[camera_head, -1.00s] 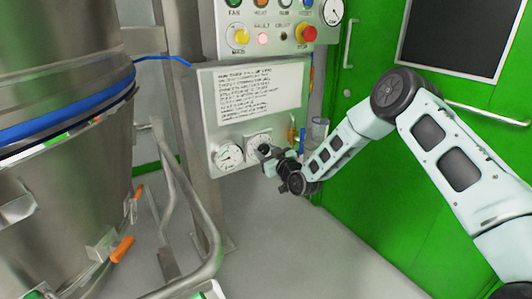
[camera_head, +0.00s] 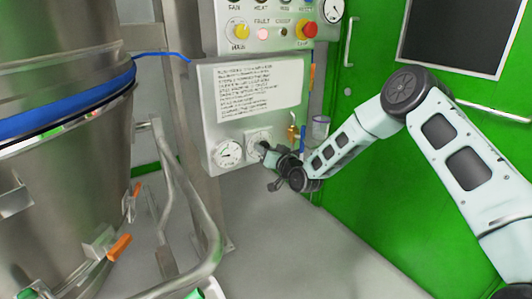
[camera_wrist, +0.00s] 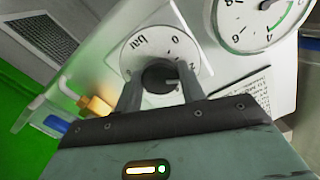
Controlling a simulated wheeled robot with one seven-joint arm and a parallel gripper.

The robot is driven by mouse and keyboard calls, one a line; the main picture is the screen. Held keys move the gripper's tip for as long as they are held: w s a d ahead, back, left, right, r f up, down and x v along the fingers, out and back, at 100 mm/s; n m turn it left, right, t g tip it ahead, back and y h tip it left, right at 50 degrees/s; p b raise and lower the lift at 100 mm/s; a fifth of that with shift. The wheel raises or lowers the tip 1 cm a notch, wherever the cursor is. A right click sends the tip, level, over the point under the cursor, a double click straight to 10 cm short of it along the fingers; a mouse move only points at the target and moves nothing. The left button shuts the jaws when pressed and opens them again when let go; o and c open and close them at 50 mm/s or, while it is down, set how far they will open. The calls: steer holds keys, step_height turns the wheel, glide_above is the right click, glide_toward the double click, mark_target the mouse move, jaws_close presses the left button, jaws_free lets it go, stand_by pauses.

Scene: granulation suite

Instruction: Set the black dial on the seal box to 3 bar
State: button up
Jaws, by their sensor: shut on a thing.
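The seal box (camera_head: 205,104) is a pale grey metal box on the frame in the head view. The black dial (camera_wrist: 158,76) sits on a round white scale plate (camera_wrist: 178,45) marked "bar" with numbers, seen tilted in the wrist view. My gripper (camera_wrist: 159,84) is shut on the dial, one finger on each side. In the head view my gripper (camera_head: 268,150) reaches the box's lower right front. The dial's pointer and part of the scale are hidden by the fingers, so I cannot tell the setting.
A round pressure gauge (camera_head: 229,153) is left of the dial; it also shows in the wrist view (camera_wrist: 258,22). A control panel (camera_head: 270,28) is above. A steel vessel (camera_head: 60,190) stands at left.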

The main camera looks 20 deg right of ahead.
steer(key=m+b, duration=0.1)
steer(key=m, duration=0.4)
stand_by(0.5)
steer(key=o, duration=1)
steer(key=shift+c, duration=0.2)
steer(key=p+v, duration=0.1)
steer(key=v, duration=1.6)
steer(key=shift+s, duration=0.2)
